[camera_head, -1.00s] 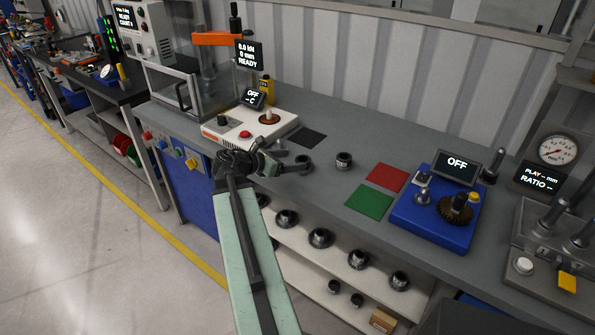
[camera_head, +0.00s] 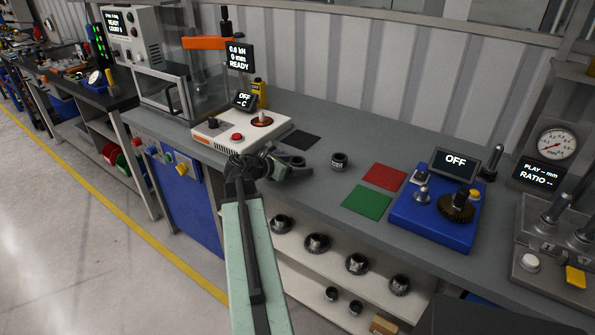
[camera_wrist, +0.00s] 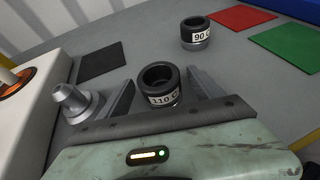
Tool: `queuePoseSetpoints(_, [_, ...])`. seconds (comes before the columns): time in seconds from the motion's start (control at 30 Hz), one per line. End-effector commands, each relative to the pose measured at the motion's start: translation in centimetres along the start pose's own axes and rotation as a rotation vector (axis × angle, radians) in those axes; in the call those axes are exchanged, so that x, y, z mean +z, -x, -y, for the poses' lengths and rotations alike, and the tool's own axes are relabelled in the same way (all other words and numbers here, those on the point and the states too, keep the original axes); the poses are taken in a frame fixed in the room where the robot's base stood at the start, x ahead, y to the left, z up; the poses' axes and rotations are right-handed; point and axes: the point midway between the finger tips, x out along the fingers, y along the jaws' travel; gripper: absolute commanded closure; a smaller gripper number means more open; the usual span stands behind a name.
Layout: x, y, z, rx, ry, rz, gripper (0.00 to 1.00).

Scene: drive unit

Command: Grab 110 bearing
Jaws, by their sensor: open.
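The 110 bearing (camera_wrist: 159,86) is a dark ring with a white label reading 110. It stands upright on the grey bench in the wrist view. My gripper (camera_wrist: 160,77) is open, with one finger left of the bearing and one right of it. The bearing is between or just beyond the fingers; contact cannot be told. In the head view my gripper (camera_head: 285,165) is over the bench's front edge, and the bearing cannot be made out clearly there.
A 90 bearing (camera_wrist: 195,33) stands farther back right, also in the head view (camera_head: 339,161). A silver cone-topped part (camera_wrist: 72,103) is close to the left finger. The white heater (camera_head: 240,132) is at left. Red (camera_head: 384,177) and green (camera_head: 367,199) mats lie right.

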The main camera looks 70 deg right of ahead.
Motion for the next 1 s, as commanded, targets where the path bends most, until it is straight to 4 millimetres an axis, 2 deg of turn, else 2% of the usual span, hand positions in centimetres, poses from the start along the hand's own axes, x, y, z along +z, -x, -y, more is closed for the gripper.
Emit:
queuePoseSetpoints(0.03, [-0.1, -0.6, -0.1, -0.001, 0.000, 0.000, 0.24])
queuePoseSetpoints(0.2, [0.0, -0.5, 0.0, 0.001, 0.000, 0.000, 0.24])
queuePoseSetpoints(0.23, [0.0, -0.5, 0.0, 0.001, 0.000, 0.000, 0.27])
queuePoseSetpoints(0.5, [0.0, -0.5, 0.0, 0.000, -0.001, 0.000, 1.00])
queuePoseSetpoints(0.77, [0.2, -0.5, 0.0, 0.000, 0.000, 0.000, 1.00])
queuePoseSetpoints(1.0, [1.9, 0.4, -0.1, 0.003, 0.001, 0.000, 1.00])
